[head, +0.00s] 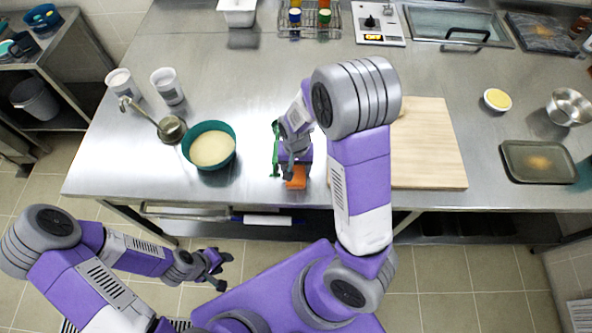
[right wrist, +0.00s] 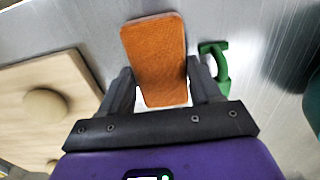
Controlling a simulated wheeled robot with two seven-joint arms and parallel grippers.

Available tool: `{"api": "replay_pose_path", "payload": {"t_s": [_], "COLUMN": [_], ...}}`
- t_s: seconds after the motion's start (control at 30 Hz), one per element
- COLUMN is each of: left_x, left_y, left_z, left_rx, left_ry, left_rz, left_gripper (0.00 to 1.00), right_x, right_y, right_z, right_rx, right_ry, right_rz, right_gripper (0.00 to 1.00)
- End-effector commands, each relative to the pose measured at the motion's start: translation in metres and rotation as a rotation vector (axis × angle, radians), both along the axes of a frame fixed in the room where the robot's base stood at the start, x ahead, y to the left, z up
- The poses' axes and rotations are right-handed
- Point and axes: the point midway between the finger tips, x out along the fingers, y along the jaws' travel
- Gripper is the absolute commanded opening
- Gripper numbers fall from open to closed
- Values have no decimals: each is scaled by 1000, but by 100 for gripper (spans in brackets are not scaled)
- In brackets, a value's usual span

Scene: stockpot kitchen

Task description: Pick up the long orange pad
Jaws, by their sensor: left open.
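The long orange pad (head: 296,177) is at the front edge of the steel counter, partly hidden under my right gripper in the head view. In the right wrist view the pad (right wrist: 157,55) lies lengthwise, slightly tilted, with its near end between the two dark fingers of my right gripper (right wrist: 162,72). The fingers are close beside its long edges; I cannot tell whether they press on it. My left gripper (head: 216,267) is open and empty, over the floor in front of the counter.
A green handled object (right wrist: 215,66) is just right of the right gripper's finger in the wrist view. A wooden board (head: 430,150) is on the right. A teal bowl (head: 211,147), a ladle (head: 171,128) and white cups (head: 167,86) stand on the left.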

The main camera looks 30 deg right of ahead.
Motion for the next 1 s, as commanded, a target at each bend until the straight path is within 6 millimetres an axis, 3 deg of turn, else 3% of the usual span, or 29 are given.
{"api": "replay_pose_path", "payload": {"t_s": [0.33, 0.73, 1.0], "left_x": [0, 0, 0], "left_y": [0, 0, 0], "left_z": [2, 24, 27], "left_rx": [0, 0, 0], "left_ry": [0, 0, 0], "left_rz": [0, 0, 0], "left_gripper": [43, 43, 43], "right_x": [1, 1, 0], "right_y": [0, 1, 0], "right_z": [7, 83, 101], "right_rx": [1, 2, 0], "right_ry": [-3, -5, 0], "right_rz": [1, 1, 0], "right_gripper": [33, 33, 33]}}
